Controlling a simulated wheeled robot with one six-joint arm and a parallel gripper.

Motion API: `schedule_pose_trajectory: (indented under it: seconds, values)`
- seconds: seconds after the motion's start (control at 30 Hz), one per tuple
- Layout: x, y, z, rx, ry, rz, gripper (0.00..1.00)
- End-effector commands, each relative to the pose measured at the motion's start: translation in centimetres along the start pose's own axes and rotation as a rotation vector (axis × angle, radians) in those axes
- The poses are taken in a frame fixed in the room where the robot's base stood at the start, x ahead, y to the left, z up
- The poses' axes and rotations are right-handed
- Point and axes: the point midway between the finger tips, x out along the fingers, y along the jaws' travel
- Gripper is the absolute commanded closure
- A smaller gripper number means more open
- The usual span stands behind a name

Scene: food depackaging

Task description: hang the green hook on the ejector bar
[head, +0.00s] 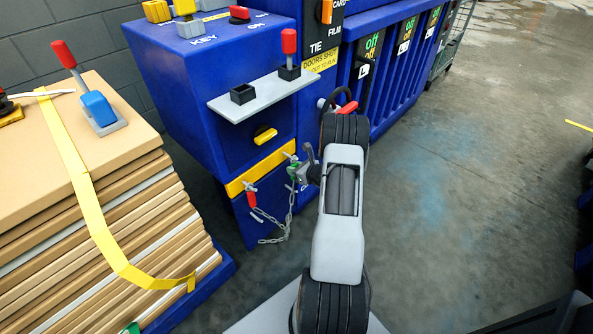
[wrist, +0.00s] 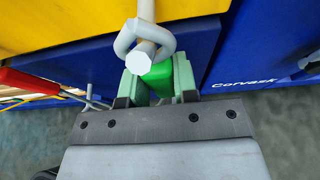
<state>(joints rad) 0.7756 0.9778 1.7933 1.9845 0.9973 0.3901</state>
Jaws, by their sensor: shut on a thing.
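The green hook (wrist: 158,78) has a green body, and my gripper (wrist: 157,92) is shut on it in the wrist view. A pale grey metal loop and a rod with a faceted end (wrist: 145,55) show just above the green body, in front of the yellow bar (wrist: 60,25). I cannot tell whether the loop rests on the bar. In the head view, the green hook (head: 293,169) is small beside my gripper (head: 304,174), at the right end of the yellow bar (head: 262,169) on the blue machine's front.
A red-handled hook (head: 252,199) hangs at the bar's left part, with a chain (head: 272,239) dangling below. The red handle (wrist: 28,82) shows left in the wrist view. A grey shelf (head: 262,97) juts out above. Strapped cardboard (head: 95,220) stands left; floor at right is open.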

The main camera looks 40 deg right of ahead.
Motion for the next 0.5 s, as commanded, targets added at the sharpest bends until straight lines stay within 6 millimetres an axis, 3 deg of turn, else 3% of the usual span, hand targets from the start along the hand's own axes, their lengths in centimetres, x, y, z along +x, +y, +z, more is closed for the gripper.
schedule_pose_trajectory:
  seconds: [0.5]
  values:
    - [0.31,-0.04,0.17,-0.001,-0.002,0.000,1.00]
